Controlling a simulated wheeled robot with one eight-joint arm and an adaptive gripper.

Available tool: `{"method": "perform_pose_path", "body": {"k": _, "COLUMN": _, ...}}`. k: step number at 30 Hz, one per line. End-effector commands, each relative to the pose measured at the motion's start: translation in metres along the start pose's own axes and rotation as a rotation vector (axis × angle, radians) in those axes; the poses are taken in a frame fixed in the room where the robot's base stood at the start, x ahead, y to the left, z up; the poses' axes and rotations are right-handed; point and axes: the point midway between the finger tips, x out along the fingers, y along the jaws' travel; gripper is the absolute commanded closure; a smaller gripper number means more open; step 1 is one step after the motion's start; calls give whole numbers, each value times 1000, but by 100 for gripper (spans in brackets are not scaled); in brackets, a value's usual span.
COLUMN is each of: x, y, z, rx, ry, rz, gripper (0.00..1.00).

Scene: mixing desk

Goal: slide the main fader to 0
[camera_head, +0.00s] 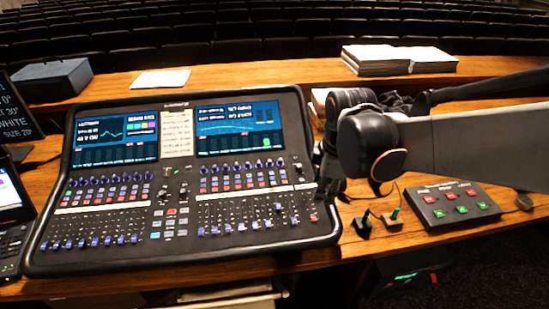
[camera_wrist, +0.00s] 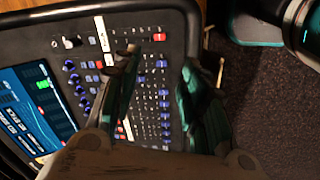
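The mixing desk (camera_head: 190,268) has a row of mostly blue fader caps along its near edge. A red cap (camera_head: 314,217), probably the main fader, sits at the right end of that row, close to the near edge. In the wrist view the red cap (camera_wrist: 160,36) shows just beyond the gap between my fingertips. My gripper (camera_wrist: 159,60) is open and empty, with a clear gap between its dark fingers. In the head view my gripper (camera_head: 325,185) hangs over the desk's right edge; its fingertips are hard to make out. Contact with the cap cannot be told.
Right of the desk are two small switches or plugs (camera_head: 393,214) and a button box (camera_head: 456,204) with red and green buttons. Stacked papers (camera_head: 375,60) lie at the back. Screens (camera_head: 10,190) stand at the left. The wooden table edge runs close in front.

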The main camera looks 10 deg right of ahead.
Motion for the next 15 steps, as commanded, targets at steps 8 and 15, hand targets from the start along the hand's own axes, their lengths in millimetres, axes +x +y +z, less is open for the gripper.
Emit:
{"method": "perform_pose_path", "body": {"k": 8, "x": 23, "y": 18, "z": -6, "rx": -271, "ry": -15, "rz": -88, "gripper": 60}}
{"method": "perform_pose_path", "body": {"k": 15, "x": 41, "y": 18, "z": -6, "rx": -305, "ry": -15, "rz": -98, "gripper": 60}}
